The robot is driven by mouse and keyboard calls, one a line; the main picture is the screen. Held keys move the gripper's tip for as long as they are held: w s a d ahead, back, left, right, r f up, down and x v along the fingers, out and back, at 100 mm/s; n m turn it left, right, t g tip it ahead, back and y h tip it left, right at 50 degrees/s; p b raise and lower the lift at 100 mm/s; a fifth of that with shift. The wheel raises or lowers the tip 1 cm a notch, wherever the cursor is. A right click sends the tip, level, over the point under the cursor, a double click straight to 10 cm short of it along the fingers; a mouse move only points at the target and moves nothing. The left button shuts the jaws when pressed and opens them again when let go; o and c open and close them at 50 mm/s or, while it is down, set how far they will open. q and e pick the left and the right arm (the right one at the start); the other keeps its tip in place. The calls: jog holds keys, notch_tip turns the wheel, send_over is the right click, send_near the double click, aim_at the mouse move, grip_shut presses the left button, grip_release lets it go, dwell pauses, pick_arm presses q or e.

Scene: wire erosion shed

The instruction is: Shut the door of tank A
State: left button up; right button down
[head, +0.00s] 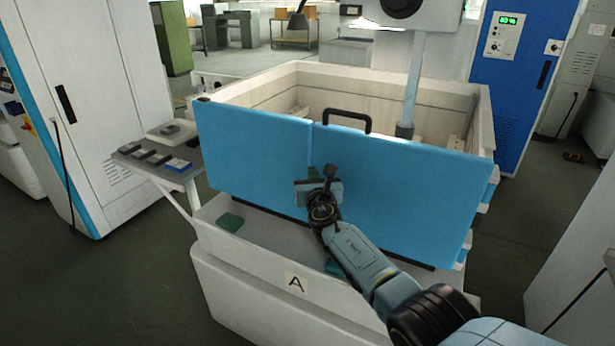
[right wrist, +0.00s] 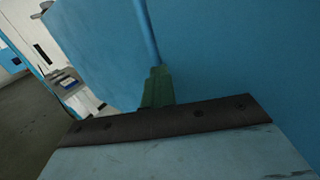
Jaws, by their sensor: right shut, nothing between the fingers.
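Tank A (head: 375,79) is an off-white open-topped tank with an "A" label on its base. Its front carries two blue panels, a left one (head: 245,150) and a right one (head: 410,190), with a black handle (head: 347,118) at the right one's top left. The panels look nearly in line, with a narrow seam between them; I cannot tell whether the door is fully shut. My right gripper (head: 318,180) is shut and empty, low in front of the seam. In the right wrist view the green fingers (right wrist: 157,88) are at the seam; contact is unclear. My left gripper is out of view.
A grey side shelf (head: 135,163) with small dark blocks and a blue one stands left of the tank. A green piece (head: 230,222) lies on the front ledge. White cabinets flank the scene, and a blue cabinet (head: 505,75) stands behind right. Floor is clear at front left.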

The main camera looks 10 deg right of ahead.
jog(key=shift+w+d+r, duration=0.25)
jog(key=shift+d+r, duration=0.2)
jog(key=shift+r, duration=0.05)
jog(key=s+a+f+p, duration=0.1)
jog(key=s+a+p, duration=0.5)
jog(key=s+a, duration=0.45)
jog(key=s+d+f+m+g+b, duration=0.1)
jog(key=s+d+f+m+g, duration=0.3)
jog(key=s+f, duration=0.55)
jog(key=s+d+f+m+g+b, duration=0.15)
jog(key=s+d+f+m, duration=0.3)
jog(key=f, duration=1.05)
jog(key=s+d+f+m+g+b, duration=0.1)
jog(key=s+d+f+m+g, duration=0.25)
jog(key=s+f+m, duration=0.6)
jog(key=s+d+f+m+g+b, duration=0.1)
jog(key=s+f+m, duration=0.4)
jog(key=s, duration=0.7)
jog(key=s+d+f+m+g+b, duration=0.1)
jog(key=s+d+f+m+g, duration=0.3)
jog(key=s+f, duration=0.5)
jog(key=s+d+f+m+g+b, duration=0.1)
jog(key=s+d+f+m+g, duration=0.2)
jog(key=s, duration=1.4)
jog(key=d+f+m, duration=0.3)
jog(key=shift+d+f+m, duration=0.15)
jog(key=shift+f+m, duration=0.15)
jog(key=shift+f, duration=0.1)
